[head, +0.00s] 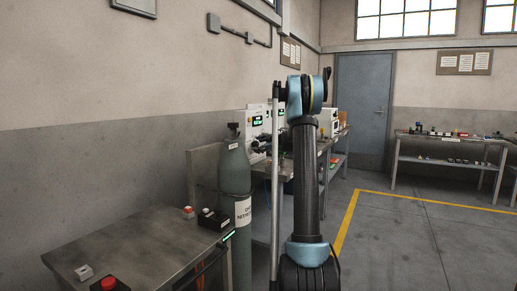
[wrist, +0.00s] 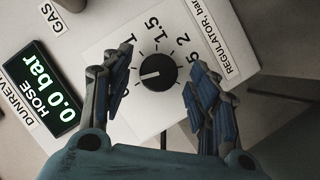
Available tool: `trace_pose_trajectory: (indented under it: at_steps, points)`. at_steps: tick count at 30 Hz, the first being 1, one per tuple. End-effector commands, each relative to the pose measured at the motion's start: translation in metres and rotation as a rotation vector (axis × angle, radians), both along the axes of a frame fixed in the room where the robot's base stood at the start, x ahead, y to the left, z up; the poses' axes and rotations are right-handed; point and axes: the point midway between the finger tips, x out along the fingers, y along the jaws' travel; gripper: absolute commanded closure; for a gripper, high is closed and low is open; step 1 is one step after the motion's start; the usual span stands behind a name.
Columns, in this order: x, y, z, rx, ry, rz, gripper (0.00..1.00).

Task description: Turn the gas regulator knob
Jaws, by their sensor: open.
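The gas regulator knob (wrist: 158,71) is a round black dial with a white pointer line, on a white panel with a number scale around it, in the wrist view. The pointer is toward the left of the picture, near the low end of the scale. My gripper (wrist: 158,88) is open, with one blue-padded finger on each side of the knob and visible gaps between pads and knob. In the head view my arm is raised and hides part of the bench; I cannot make out the knob there.
A dark green gas cylinder (head: 235,185) stands left of my arm. A near metal table (head: 140,250) carries a red button (head: 109,284) and small boxes. A far table (head: 450,140) holds several small items. The floor at right is open, with a yellow line.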

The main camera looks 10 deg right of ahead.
Motion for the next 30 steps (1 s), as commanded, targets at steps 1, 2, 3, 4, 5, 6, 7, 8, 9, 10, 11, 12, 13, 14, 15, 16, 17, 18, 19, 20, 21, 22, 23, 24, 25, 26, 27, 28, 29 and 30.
trace_pose_trajectory:
  at_steps: [1,2,3,4,5,6,7,8,9,10,11,12,13,14,15,16,17,18,19,20,21,22,23,24,25,26,27,28,29,30]
  points:
    - [0.002,0.0019,-0.0007,0.0,0.0,0.001,0.46]
    - [0.0029,0.0025,-0.001,0.001,0.0,0.001,0.46]
    - [0.0037,0.003,-0.0013,0.001,0.0,0.001,0.46]
    - [0.004,0.0033,-0.0015,0.001,0.0,0.001,0.46]
    - [0.0043,0.0034,-0.0015,0.0,0.0,0.0,0.46]
    - [0.0045,0.0035,-0.0016,0.0,0.0,0.0,0.46]
    - [0.0044,0.0035,-0.0016,0.0,0.0,0.0,0.46]
    - [0.0044,0.0035,-0.0016,0.0,0.0,0.0,0.46]
    - [0.0044,0.0033,-0.0016,0.0,0.0,0.0,0.46]
    - [0.0044,0.0033,-0.0016,0.0,0.0,0.0,0.46]
    - [0.0043,0.0033,-0.0016,0.0,0.0,0.0,0.46]
    - [0.0042,0.0032,-0.0015,0.0,0.0,0.0,0.53]
    - [0.0042,0.0032,-0.0015,0.0,0.0,0.0,0.59]
    - [0.0042,0.0032,-0.0015,0.0,0.0,0.0,0.66]
    - [0.0042,0.0032,-0.0015,0.0,0.0,0.0,0.75]
    - [0.0041,0.0031,-0.0016,0.0,0.0,0.0,0.82]
    - [0.0041,0.0032,-0.0015,0.0,0.0,0.0,0.89]
    - [0.004,0.0032,-0.0017,0.0,0.001,0.001,0.9]
    - [0.004,0.0033,-0.0017,0.0,0.001,0.001,0.9]
    - [0.0042,-0.0021,-0.0019,0.0,0.0,0.0,0.9]
    - [0.0039,0.0004,-0.0018,0.0,0.001,0.001,0.9]
    - [0.0039,0.0013,-0.0019,-0.001,0.001,0.001,0.9]
    - [0.0038,0.0019,-0.002,0.0,0.002,0.001,0.9]
    - [0.0037,0.0024,-0.0019,0.002,0.005,0.001,0.9]
    - [0.0038,0.0027,-0.0019,0.005,0.008,0.001,0.9]
    - [0.0037,0.003,-0.0019,0.007,0.012,0.001,0.9]
    - [0.0038,0.0031,-0.0018,0.013,0.02,0.001,0.9]
    - [0.0039,0.0032,-0.0018,0.017,0.026,0.001,0.9]
    - [0.004,0.0031,-0.0017,0.023,0.034,0.001,0.9]
    - [0.004,0.0033,-0.0017,0.033,0.048,0.001,0.9]
